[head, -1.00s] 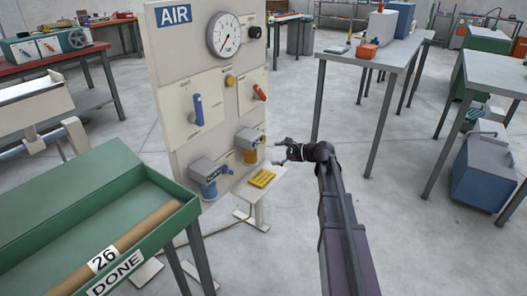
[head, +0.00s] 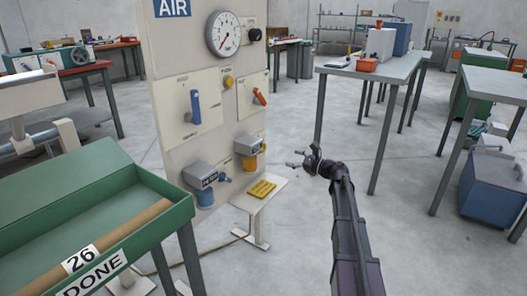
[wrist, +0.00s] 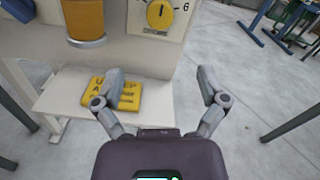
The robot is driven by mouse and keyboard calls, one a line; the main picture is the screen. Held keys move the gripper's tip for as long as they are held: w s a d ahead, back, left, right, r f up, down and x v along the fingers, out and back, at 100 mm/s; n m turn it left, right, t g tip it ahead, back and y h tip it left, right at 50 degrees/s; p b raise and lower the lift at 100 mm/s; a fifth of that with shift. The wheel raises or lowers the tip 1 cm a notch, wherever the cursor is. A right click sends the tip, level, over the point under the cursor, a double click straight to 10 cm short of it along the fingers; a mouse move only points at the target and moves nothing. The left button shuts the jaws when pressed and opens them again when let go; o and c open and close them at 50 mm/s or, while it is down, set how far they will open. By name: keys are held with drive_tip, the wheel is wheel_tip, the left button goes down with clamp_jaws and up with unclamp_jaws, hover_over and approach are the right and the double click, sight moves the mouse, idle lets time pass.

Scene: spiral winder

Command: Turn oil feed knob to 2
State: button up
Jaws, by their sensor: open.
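In the wrist view a yellow round knob (wrist: 160,14) with a dark pointer mark sits on a pale plate at the top, cut by the frame edge. A numeral 6 is readable at its right; its other markings are not clear. The pointer looks roughly upright. My gripper (wrist: 160,76) has its two fingers spread, with nothing between them, below the knob and apart from it. In the head view my gripper (head: 299,159) is in free air to the right of the AIR panel (head: 175,60), level with its lower units.
An amber bowl (wrist: 85,20) hangs left of the knob. A yellow sign (wrist: 112,92) lies on a small white stand (wrist: 60,95) below. A green tray (head: 100,185) is at the left and a grey table (head: 385,68) behind. Open floor lies right of the panel.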

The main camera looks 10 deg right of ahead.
drive_tip(key=shift+w+a, duration=0.1)
drive_tip(key=x, duration=1.3)
drive_tip(key=shift+w+a, duration=0.2)
drive_tip(key=c, duration=1.1)
